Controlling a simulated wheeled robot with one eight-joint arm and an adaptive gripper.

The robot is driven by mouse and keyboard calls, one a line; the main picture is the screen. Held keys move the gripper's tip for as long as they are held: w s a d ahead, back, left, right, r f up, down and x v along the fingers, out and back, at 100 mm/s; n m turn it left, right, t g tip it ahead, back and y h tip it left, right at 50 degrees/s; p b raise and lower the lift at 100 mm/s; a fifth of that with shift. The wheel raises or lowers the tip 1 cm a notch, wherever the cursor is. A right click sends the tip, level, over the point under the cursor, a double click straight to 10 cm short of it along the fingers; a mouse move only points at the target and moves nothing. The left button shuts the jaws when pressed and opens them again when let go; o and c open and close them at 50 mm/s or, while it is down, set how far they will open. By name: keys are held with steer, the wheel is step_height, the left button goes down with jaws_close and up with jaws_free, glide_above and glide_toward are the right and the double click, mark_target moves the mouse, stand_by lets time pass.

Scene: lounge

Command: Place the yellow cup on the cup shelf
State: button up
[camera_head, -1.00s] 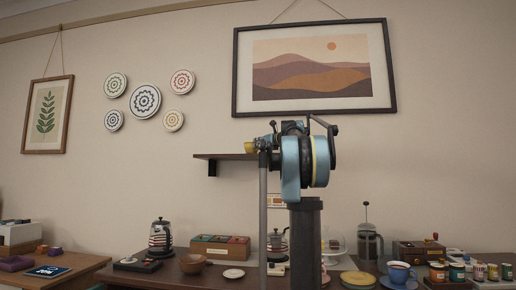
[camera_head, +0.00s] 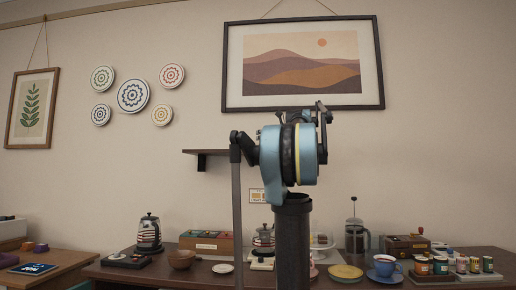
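The cup shelf (camera_head: 207,152), a dark board on a black bracket, is on the wall below the landscape picture. Its left end shows bare and its right part is hidden behind my arm. The yellow cup is not visible now. My gripper cannot be made out; my blue and black arm fills the middle of the view and may hide it. Whether anything is held does not show.
On the long dark table (camera_head: 130,275) stand a kettle (camera_head: 149,232), a tea box (camera_head: 206,242), a wooden bowl (camera_head: 181,259), a French press (camera_head: 355,232), a blue cup (camera_head: 384,267), a yellow plate (camera_head: 346,272) and several jars (camera_head: 441,265).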

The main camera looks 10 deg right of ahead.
steer(key=shift+s, duration=0.15)
steer(key=s+a+f+n+g, duration=0.3)
steer(key=s+a+f+n, duration=0.25)
steer(key=f, duration=0.55)
steer(key=s+a+f+n+g, duration=0.3)
steer(key=s+a+f+n, duration=0.15)
steer(key=s+f, duration=0.4)
steer(key=s+a+f+n+g, duration=0.2)
steer(key=s+a+f+n, duration=0.3)
steer(key=f, duration=0.7)
steer(key=s+d+f+n+g+h, duration=0.2)
steer(key=s+f+n, duration=0.3)
steer(key=s+f, duration=0.4)
steer(key=s+d+f+n+g+h, duration=0.2)
steer(key=s+f+n, duration=0.3)
steer(key=s+f, duration=0.4)
steer(key=s+d+f+n+g+h, duration=0.2)
steer(key=s+f+n, duration=0.4)
steer(key=f, duration=1.4)
steer(key=s+h, duration=0.1)
steer(key=s, duration=0.2)
steer(key=shift+s+d+h, duration=0.25)
steer(key=shift+h, duration=0.05)
